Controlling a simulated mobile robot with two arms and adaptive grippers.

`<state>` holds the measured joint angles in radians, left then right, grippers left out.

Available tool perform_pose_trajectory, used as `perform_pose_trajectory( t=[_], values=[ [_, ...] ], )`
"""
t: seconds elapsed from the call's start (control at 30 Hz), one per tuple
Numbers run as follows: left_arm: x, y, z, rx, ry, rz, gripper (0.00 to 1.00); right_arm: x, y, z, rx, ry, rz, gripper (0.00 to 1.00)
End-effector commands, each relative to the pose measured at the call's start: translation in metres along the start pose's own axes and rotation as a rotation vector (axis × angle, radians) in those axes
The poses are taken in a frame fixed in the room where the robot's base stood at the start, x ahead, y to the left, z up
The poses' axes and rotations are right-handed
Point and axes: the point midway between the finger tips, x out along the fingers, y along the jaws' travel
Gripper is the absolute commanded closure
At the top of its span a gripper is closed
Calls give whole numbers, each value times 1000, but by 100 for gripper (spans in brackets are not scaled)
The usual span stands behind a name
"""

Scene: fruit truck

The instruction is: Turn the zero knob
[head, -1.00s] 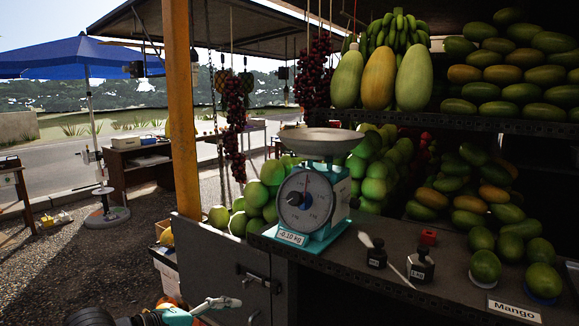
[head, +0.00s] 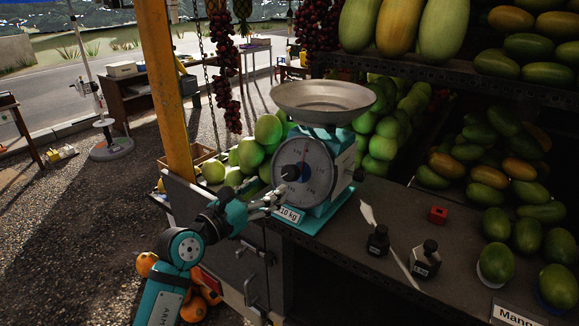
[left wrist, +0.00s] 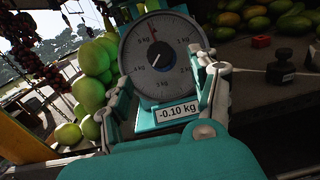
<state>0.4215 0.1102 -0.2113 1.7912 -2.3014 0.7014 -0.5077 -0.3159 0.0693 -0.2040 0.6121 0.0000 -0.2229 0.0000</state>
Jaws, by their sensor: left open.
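A teal kitchen-type scale (head: 318,215) with a metal pan (head: 322,98) stands at the shelf's left end. Its round white dial (head: 304,168) faces my left arm and has a dark hub (head: 290,172) at its centre. A small dark knob (head: 359,174) shows on the scale's right side; I cannot tell for sure which part is the zero knob. The label reads -0.10 kg in the left wrist view (left wrist: 178,112). My left gripper (head: 270,201) is open and empty, just in front of the scale's lower left. In the left wrist view its fingers (left wrist: 162,95) frame the dial's lower part.
Two dark weights (head: 378,240) and (head: 426,258) and a red block (head: 438,214) stand on the shelf right of the scale. Green mangoes (head: 260,135) lie behind and left of it. Oranges (head: 147,263) lie below.

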Motion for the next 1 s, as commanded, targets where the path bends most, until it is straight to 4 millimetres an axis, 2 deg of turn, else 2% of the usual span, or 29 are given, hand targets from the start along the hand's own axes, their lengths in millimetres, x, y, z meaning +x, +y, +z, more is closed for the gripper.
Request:
perform_pose_trajectory(
  t=[0.03, 0.2, 0.4, 0.67, 0.87, 1.0],
  values=[
    [13, -1, 4, -2, 0, -1, 38, -6, 2, -9, 0, 12, 3, 37],
    [49, -1, 3, -1, 0, -1, 38, -14, 9, -31, -1, 47, 11, 37],
    [79, 0, 1, 1, 1, -1, 38, -18, 14, -28, 0, 42, 17, 37],
    [93, -1, 0, 2, 0, -1, 38, -20, 14, -11, 0, 15, 17, 37],
    [93, 0, 0, 2, 0, -1, 38, -20, 14, -10, 0, 14, 17, 37],
    [92, 0, 0, 2, 0, -1, 53, -20, 14, -12, 0, 17, 17, 37]
  ],
)
